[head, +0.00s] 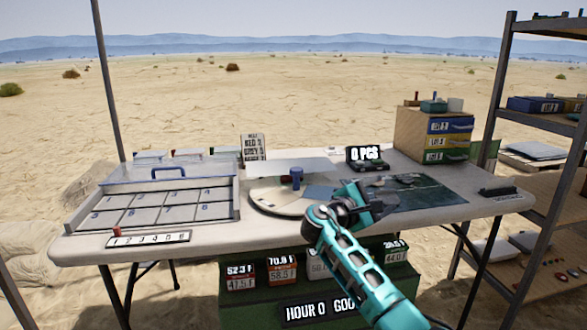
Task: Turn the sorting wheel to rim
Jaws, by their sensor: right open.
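The sorting wheel (270,203) is a pale round disc lying on the middle of the table, with a blue upright knob (296,178) near its far side. A flat pale panel stands behind it and a grey-blue sector shows on its right part. My right gripper (350,203) is open, over the wheel's right edge and the near edge of the dark mat. It covers part of the wheel's right side. I cannot tell whether it touches the wheel. The word "rim" is not readable on the wheel. My left gripper is out of view.
A numbered compartment tray (160,206) with a blue handle fills the table's left. A dark mat (425,192) lies to the right, with a small display (366,156) behind it. A box with labelled drawers (432,135) stands at the back right. A shelf rack (497,100) is at far right.

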